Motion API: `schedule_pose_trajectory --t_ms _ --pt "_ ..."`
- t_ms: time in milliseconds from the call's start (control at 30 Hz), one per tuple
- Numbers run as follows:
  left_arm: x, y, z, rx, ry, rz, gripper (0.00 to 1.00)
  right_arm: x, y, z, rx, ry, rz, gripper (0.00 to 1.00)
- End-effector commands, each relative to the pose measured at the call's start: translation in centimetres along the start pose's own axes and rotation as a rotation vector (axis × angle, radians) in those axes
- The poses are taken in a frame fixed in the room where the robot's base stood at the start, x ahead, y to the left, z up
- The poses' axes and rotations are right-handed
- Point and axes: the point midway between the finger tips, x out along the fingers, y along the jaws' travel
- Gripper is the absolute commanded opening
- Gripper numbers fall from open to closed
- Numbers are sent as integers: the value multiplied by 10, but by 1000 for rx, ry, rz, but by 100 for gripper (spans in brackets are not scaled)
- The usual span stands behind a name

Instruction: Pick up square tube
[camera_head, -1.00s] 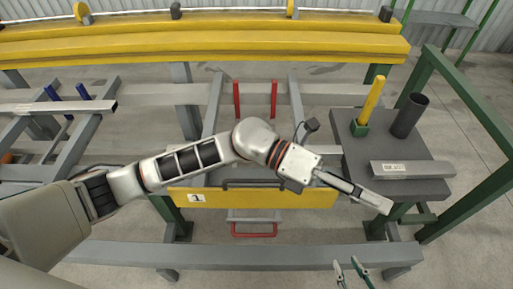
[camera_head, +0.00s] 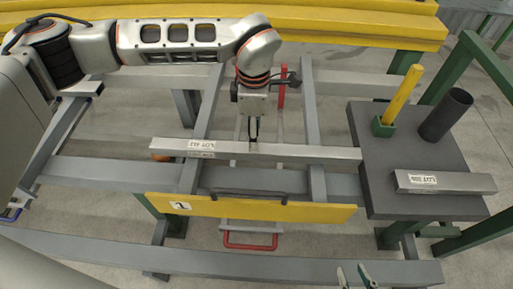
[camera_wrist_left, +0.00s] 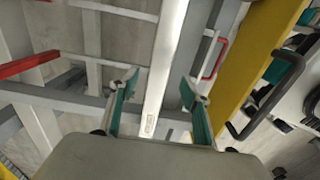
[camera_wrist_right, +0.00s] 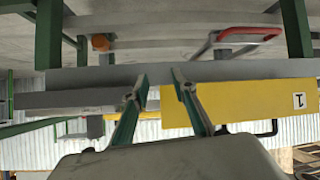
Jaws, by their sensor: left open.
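A long grey square tube (camera_head: 285,151) with a white lot label lies across the middle rails, its right end meeting the dark side table. My left gripper (camera_head: 253,138) comes down over its middle. In the left wrist view the tube (camera_wrist_left: 165,60) runs between the two open fingers (camera_wrist_left: 158,88), with gaps on both sides. A shorter labelled square tube (camera_head: 450,181) lies on the dark side table. My right gripper (camera_head: 355,274) shows only its fingertips at the bottom edge; in the right wrist view its fingers (camera_wrist_right: 160,80) are apart and empty.
The dark side table (camera_head: 410,150) also holds a yellow rod in a green socket (camera_head: 398,98) and a dark cylinder (camera_head: 446,115). A yellow board (camera_head: 260,209) marked 1 runs along the front. A red post (camera_head: 283,88) stands behind the tube. A yellow beam (camera_head: 350,32) spans the back.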

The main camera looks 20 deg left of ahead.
Motion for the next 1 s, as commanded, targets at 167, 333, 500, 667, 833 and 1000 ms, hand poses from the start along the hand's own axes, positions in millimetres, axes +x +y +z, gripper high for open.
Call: schedule_pose_trajectory --t_ms 167,333,500,667,833,1000 --pt "22 -1 -1 -1 2 -5 47 0 -5 4 15 -1 -9 27" --pt "22 0 0 -1 0 -1 47 -1 -5 -6 22 17 -7 27" --pt "39 -2 -1 0 1 -7 47 1 -9 2 33 6 -13 27" --pt "66 -3 -2 1 2 -14 47 4 -17 1 57 15 -26 27" --pt "76 -1 -2 0 0 -5 47 6 -20 -24 88 71 -29 27" --pt "72 0 -1 0 -1 1 47 6 -18 -31 93 84 -24 27"
